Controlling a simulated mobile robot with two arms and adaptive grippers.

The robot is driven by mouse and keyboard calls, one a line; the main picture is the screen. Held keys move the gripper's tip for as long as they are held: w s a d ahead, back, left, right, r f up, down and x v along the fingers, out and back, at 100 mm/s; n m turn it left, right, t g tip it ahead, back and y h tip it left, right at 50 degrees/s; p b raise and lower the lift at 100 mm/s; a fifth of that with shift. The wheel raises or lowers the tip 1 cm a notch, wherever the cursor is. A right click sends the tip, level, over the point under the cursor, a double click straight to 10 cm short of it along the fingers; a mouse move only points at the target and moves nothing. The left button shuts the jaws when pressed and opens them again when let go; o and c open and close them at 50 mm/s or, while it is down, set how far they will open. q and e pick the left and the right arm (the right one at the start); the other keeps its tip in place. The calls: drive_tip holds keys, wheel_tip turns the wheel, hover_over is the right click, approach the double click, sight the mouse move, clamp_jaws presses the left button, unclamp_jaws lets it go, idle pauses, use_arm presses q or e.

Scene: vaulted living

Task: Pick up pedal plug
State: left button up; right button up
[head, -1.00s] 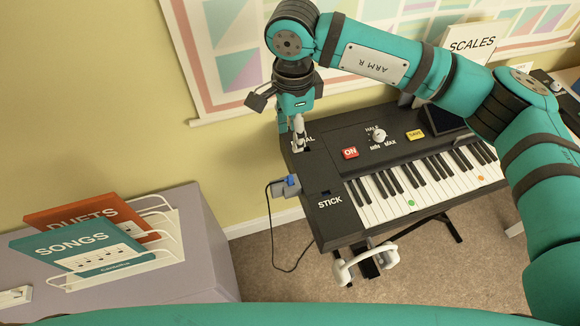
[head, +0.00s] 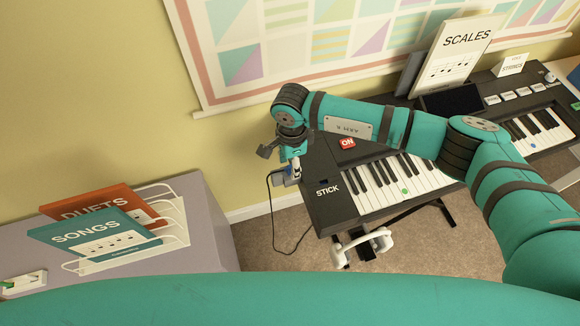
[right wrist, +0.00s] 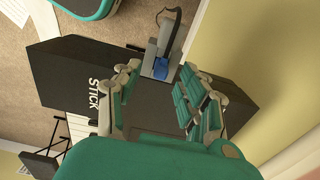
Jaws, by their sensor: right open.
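My right gripper is open and empty above the keyboard's end. In the right wrist view its fingers (right wrist: 160,70) are spread, with the plug beyond the tips and not between them. My left gripper is not in view.
The black keyboard (head: 322,209) marked STICK stands on a stand, with white headphones (head: 366,246) hanging below its front. A grey cabinet (head: 205,225) with a wire rack of songbooks (head: 100,232) is at left. The cable hangs down to the carpet. The wall is close behind.

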drive_tip(key=shift+f, duration=0.55)
clamp_jaws()
drive_tip(key=shift+r, duration=0.1)
